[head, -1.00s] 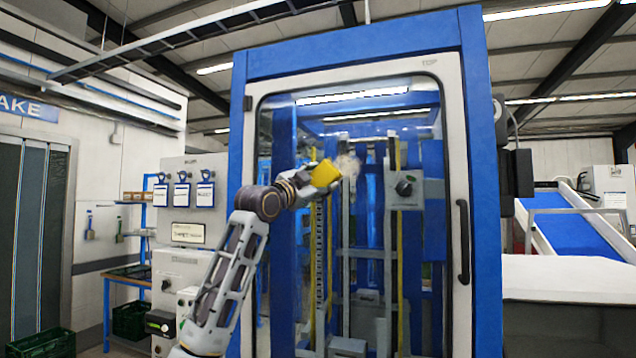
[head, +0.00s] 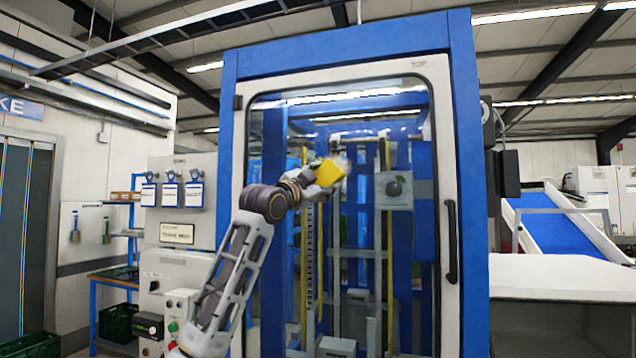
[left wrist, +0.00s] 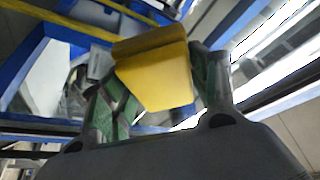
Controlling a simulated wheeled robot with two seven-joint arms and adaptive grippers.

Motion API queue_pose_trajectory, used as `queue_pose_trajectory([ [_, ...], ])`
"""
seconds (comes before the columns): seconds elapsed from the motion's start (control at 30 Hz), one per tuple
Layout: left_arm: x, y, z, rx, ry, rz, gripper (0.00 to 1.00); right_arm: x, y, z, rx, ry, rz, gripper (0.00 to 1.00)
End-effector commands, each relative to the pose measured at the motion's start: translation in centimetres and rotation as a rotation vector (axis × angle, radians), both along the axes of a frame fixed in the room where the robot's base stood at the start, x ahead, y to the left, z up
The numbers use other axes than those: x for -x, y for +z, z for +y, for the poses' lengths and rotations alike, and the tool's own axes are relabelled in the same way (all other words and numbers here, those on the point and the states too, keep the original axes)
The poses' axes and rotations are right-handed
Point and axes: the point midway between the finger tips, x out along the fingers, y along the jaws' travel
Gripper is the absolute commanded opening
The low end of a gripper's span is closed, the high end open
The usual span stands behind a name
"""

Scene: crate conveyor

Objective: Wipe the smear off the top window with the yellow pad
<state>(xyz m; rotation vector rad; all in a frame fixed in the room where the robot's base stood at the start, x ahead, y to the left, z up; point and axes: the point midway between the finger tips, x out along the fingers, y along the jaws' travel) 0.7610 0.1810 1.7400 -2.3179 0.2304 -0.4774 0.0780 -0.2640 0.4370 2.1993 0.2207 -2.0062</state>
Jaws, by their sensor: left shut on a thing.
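The top window (head: 270,215) is the large glass pane in a white-framed door on a blue cabinet, marked TOP. A pale smear (head: 342,163) shows on the glass just right of the yellow pad (head: 329,173), partly hidden by it. My left gripper (head: 317,178) is shut on the pad and holds it tilted in front of the upper middle of the window. In the left wrist view the pad (left wrist: 155,75) sits between the two fingers. I cannot tell whether the pad touches the glass. My right gripper is not in view.
The door's black handle (head: 451,243) is on the right of the frame. A grey control panel (head: 177,205) with hanging tags stands left of the cabinet. A blue conveyor ramp (head: 555,225) is at the right. Dark green crates (head: 118,322) stand at the lower left.

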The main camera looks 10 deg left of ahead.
Motion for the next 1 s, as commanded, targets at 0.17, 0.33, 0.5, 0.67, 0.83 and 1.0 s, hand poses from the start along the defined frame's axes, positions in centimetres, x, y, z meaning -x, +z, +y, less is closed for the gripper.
queue_pose_trajectory([
  [0.17,0.0,0.0,0.0,0.000,-0.001,-0.001,0.41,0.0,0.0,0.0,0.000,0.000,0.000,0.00],
  [0.33,0.0,0.0,-0.1,0.000,-0.001,-0.001,0.41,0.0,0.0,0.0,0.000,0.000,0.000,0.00],
  [0.5,0.0,0.0,-0.9,0.000,-0.002,-0.001,0.41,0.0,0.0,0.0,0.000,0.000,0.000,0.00],
  [0.67,-0.1,0.0,-1.7,0.000,-0.001,-0.001,0.41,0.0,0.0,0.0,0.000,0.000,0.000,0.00],
  [0.83,-0.1,0.0,-2.6,-0.001,0.000,-0.001,0.41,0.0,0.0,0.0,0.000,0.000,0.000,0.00],
  [1.0,-0.1,0.0,-3.4,0.000,-0.001,-0.001,0.41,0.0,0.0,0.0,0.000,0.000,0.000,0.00],
])
